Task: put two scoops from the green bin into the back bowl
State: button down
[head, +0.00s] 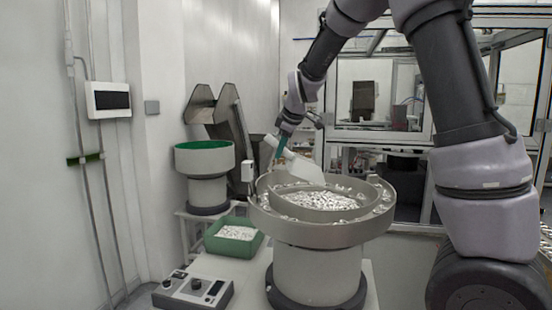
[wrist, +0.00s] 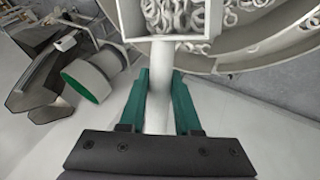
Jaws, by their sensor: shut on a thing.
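My gripper (head: 281,143) is shut on the handle of a white scoop (head: 306,170), above the left rear part of the large front bowl. In the wrist view the green fingers (wrist: 160,78) close around the handle (wrist: 157,98), and the scoop's box (wrist: 172,39) appears to contain white ring-like parts (wrist: 176,16). The back bowl (head: 204,172), with a green lining, stands behind and left, apart from the scoop; it also shows in the wrist view (wrist: 88,82). Its inner floor is hidden. The green bin (head: 214,243) sits low at left with white parts (head: 237,233) inside.
The large grey front bowl (head: 310,234) holds many white parts and stands on a round base, directly below the scoop. A control box (head: 193,291) lies in front of the green bin. A dark hopper chute (head: 229,122) rises behind the back bowl. A wall is at left.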

jog(key=shift+d+r+y, duration=0.3)
jog(key=shift+d+r, duration=0.1)
jog(key=shift+r, duration=0.1)
jog(key=d+r+m+y, duration=0.2)
jog(key=d+r+y, duration=0.3)
jog(key=d, duration=0.2)
jog(key=shift+d+t+y, duration=0.25)
jog(key=shift+t+y, duration=0.05)
jog(key=shift+t, duration=0.1)
jog(key=shift+s+f, duration=0.1)
dwell(0.5)
